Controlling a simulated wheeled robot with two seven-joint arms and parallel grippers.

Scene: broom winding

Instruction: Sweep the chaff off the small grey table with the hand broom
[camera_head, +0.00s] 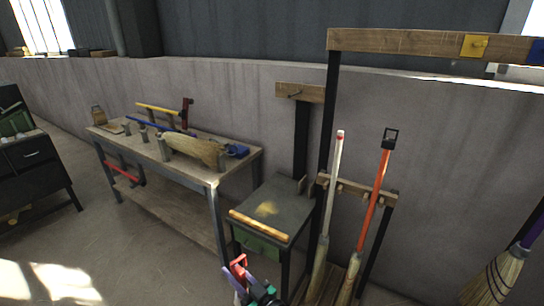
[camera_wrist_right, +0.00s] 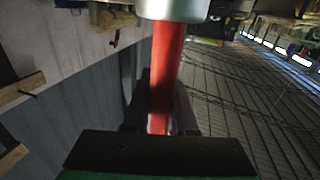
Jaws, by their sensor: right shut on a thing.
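The small grey table (camera_head: 287,196) stands right of the workbench in the head view. A patch of yellow chaff (camera_head: 266,208) lies on its top. My right gripper (camera_head: 252,286) is at the bottom of the head view, in front of the table and apart from the chaff. In the right wrist view it is shut on a red handle (camera_wrist_right: 166,75) with a pale collar (camera_wrist_right: 175,9) at its upper end. This appears to be the hand broom; its bristles cannot be made out. My left gripper is not in view.
A wooden strip (camera_head: 262,223) runs along the table's front edge. The workbench (camera_head: 205,174) at left holds a straw bundle (camera_head: 195,150) and tools. Long brooms (camera_head: 372,200) stand in a rack close right of the table. Another broom (camera_head: 492,278) is at far right.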

